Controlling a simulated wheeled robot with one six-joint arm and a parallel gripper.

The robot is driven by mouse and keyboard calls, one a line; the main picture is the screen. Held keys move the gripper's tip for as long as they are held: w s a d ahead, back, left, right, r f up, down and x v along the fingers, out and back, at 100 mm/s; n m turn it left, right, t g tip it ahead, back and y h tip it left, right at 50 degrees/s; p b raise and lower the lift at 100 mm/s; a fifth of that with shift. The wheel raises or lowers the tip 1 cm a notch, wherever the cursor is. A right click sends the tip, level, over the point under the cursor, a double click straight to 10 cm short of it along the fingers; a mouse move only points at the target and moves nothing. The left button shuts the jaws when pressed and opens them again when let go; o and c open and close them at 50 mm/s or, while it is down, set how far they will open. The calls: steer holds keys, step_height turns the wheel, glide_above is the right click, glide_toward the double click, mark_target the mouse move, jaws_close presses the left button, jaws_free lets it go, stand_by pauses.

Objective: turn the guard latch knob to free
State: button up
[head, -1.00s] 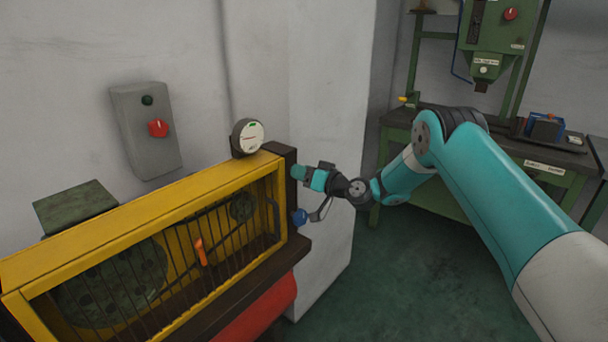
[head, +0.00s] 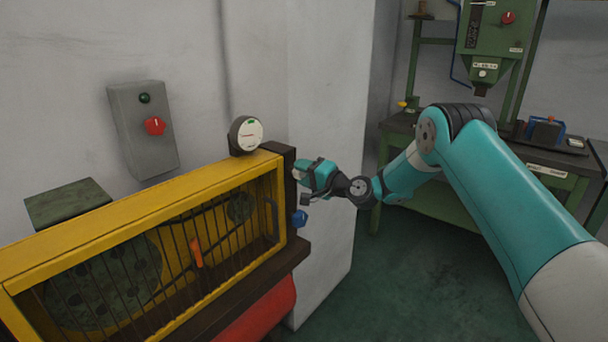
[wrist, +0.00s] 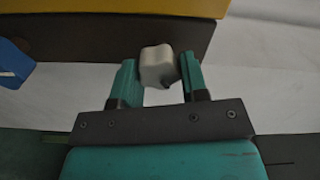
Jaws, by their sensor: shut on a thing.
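A pale, block-like knob (wrist: 158,66) is between the two fingers of my gripper (wrist: 162,80) in the wrist view. It sits against the dark end post (wrist: 110,38) of the yellow-framed guard. My gripper is shut on it. In the head view my gripper (head: 302,172) is at the post's right side, and its fingers and the knob are small there. No lettering on the knob is readable.
A blue knob (head: 299,218) is just below my gripper; it also shows at the left of the wrist view (wrist: 13,62). A round dial (head: 248,133) stands on the guard. A grey box with a red knob (head: 154,126) hangs on the wall. A workbench (head: 545,160) stands behind my arm.

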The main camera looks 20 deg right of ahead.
steer(key=m, duration=0.3)
steer(key=shift+d+m, duration=0.1)
steer(key=shift+m, duration=0.2)
steer(key=shift+f+m+p, duration=0.1)
steer(key=shift+m+p, duration=0.25)
steer(key=shift+m, duration=1.25)
steer(key=o, duration=0.9)
steer(key=b+v, duration=0.5)
steer(key=v, duration=1.2)
steer(key=shift+s+b, duration=0.1)
steer(key=shift+b, duration=0.2)
